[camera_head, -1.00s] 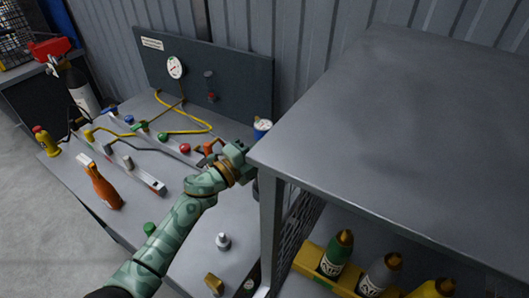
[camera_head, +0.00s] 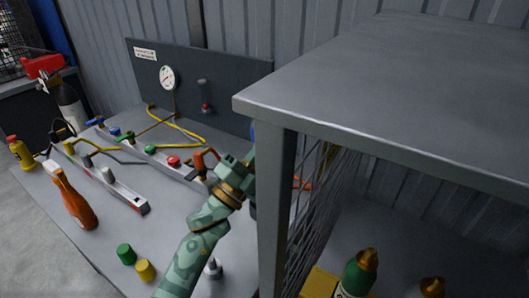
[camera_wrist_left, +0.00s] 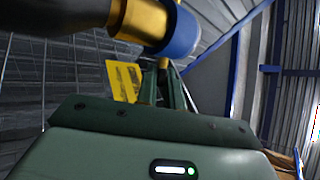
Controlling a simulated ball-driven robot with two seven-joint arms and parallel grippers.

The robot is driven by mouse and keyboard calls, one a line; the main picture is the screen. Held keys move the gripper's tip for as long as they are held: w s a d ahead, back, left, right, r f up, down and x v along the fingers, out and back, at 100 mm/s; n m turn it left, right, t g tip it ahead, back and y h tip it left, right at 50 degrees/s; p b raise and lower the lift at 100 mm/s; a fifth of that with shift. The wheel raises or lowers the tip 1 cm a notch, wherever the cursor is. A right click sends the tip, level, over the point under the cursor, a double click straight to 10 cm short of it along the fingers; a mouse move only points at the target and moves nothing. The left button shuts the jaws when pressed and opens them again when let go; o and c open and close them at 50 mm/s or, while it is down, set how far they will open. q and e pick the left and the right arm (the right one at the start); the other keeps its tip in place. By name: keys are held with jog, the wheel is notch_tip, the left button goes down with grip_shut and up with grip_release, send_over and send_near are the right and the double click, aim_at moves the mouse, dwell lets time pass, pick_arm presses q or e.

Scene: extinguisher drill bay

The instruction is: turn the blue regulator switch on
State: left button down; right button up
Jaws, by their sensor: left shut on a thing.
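My left gripper (camera_head: 246,165) is at the end of the green arm, at the far right of the bench, beside the cabinet's left edge. Its fingertips are partly hidden by that edge in the head view. A sliver of blue (camera_head: 253,131) shows just beyond them. In the left wrist view the two green fingers (camera_wrist_left: 164,84) are shut at a brass-and-blue part, which I take for the blue regulator switch (camera_wrist_left: 182,34). A dark cylinder extends from it to the upper left. Whether the switch is on or off cannot be told. My right gripper is not in view.
A grey cabinet (camera_head: 390,85) with mesh sides fills the right, with bottles inside. The bench holds a manifold with coloured knobs, an orange bottle (camera_head: 75,203), a green cap (camera_head: 126,254) and a yellow cap (camera_head: 145,271). A gauge panel (camera_head: 225,85) stands behind.

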pick_arm(q)
jog(key=c, duration=1.5)
grip_release()
jog(key=v, duration=1.6)
jog(key=shift+s+a+f, duration=0.1)
jog(key=shift+s+a, duration=0.05)
